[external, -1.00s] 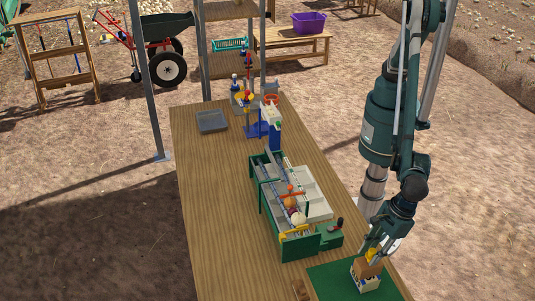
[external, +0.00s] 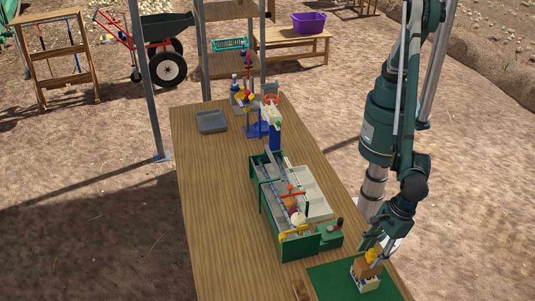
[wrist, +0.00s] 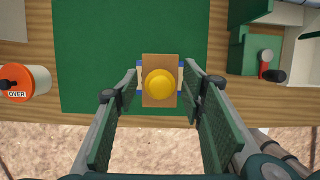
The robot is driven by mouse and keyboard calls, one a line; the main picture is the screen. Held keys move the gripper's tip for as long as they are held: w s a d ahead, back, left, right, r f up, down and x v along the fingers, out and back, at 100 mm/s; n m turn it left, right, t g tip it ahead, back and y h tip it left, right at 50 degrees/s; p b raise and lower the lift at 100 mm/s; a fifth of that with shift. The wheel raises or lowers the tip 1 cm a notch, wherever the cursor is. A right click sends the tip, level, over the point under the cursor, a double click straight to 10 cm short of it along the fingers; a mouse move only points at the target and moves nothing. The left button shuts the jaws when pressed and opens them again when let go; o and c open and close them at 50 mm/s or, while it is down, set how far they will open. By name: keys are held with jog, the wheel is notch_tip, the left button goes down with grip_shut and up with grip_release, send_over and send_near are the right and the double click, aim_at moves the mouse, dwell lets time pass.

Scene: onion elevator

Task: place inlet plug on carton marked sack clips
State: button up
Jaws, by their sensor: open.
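The yellow inlet plug (wrist: 159,84) sits on the brown top of a small carton (wrist: 160,60). In the external view the plug (external: 371,255) stands on the carton (external: 367,270), which rests on a white and blue base (external: 369,284) on the green mat (external: 328,283). Any marking on the carton cannot be read. My gripper (wrist: 160,82) is open, its fingers on either side of the carton and plug, apparently apart from both. In the external view my gripper (external: 376,243) is just above the plug.
A green elevator trough (external: 298,246) with onions stands left of the mat. An orange and white container marked OVER (wrist: 28,82) is at the left in the wrist view. A grey tray (external: 212,122) lies farther back. The table's left side is clear.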

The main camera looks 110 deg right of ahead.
jog(key=v, duration=1.2)
jog(key=shift+b, duration=0.45)
dwell(0.5)
